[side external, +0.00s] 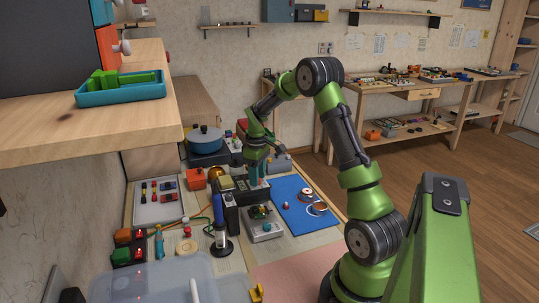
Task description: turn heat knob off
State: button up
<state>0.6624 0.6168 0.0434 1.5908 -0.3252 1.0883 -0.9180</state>
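My gripper (257,174) is at the end of the green arm, pointing down over the workbench. It is at or just above a dark box-shaped unit (229,186) near the middle of the bench. The fingers are small and dark here, and I cannot tell whether they are open or touching anything. I cannot make out a heat knob; it may be hidden by my gripper or too small to see.
A blue mat (292,218) with small spools lies right of the unit. A grey device (262,226), a blue-and-black upright tool (219,228) and a blue pot (205,139) stand nearby. A wooden shelf (90,135) overhangs the left side.

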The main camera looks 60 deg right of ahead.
jog(key=shift+o, duration=0.4)
jog(key=shift+f, duration=0.1)
notch_tip(320, 180, up, 17)
dwell(0.4)
jog(key=s+a+m+t, duration=0.1)
jog(key=s+a, duration=0.3)
jog(key=a, duration=0.6)
jog(key=s+a+r+m+t+y, duration=0.1)
jog(key=s+a+t, duration=0.3)
jog(key=a, duration=0.6)
jog(key=s+a+m+t+y, duration=0.1)
jog(key=s+a+m+t, duration=0.1)
jog(key=s+a, duration=0.4)
jog(key=a, duration=0.5)
jog(key=shift+s+r, duration=0.15)
jog(key=shift+r, duration=0.15)
